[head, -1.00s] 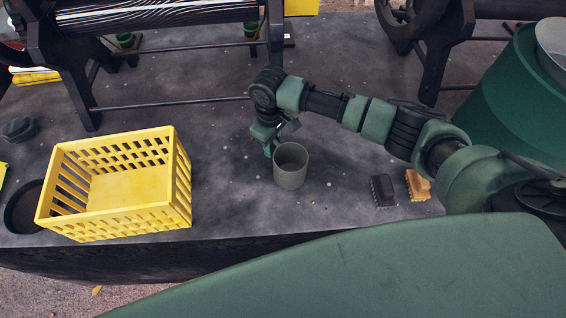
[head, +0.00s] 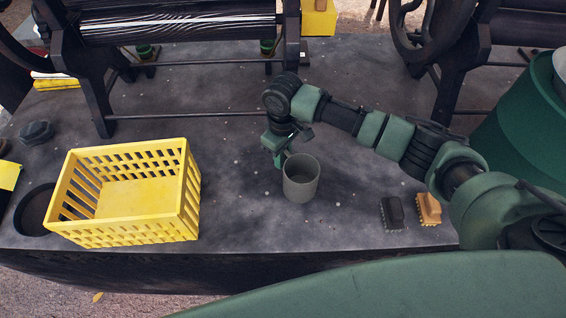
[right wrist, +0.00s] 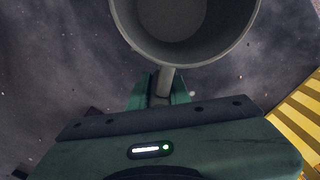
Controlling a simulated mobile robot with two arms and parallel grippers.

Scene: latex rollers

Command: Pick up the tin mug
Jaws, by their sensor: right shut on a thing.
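The grey tin mug (head: 301,184) is upright at the middle of the dark table in the head view. In the right wrist view the mug (right wrist: 186,52) fills the top middle, its round mouth facing the camera and its inside empty. My right gripper (head: 278,158) is at the mug's left, far side. In the right wrist view its green fingers (right wrist: 160,90) are shut on the mug's handle, which runs between them. I cannot tell whether the mug's base touches the table. My left gripper is not in view.
A yellow slotted crate (head: 190,215) stands left of the mug, empty. A black brush (head: 392,212) and a tan brush (head: 428,208) lie to the right. Dark roller machines (head: 180,25) stand along the back. A dark round dish (head: 35,208) is partly behind the crate.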

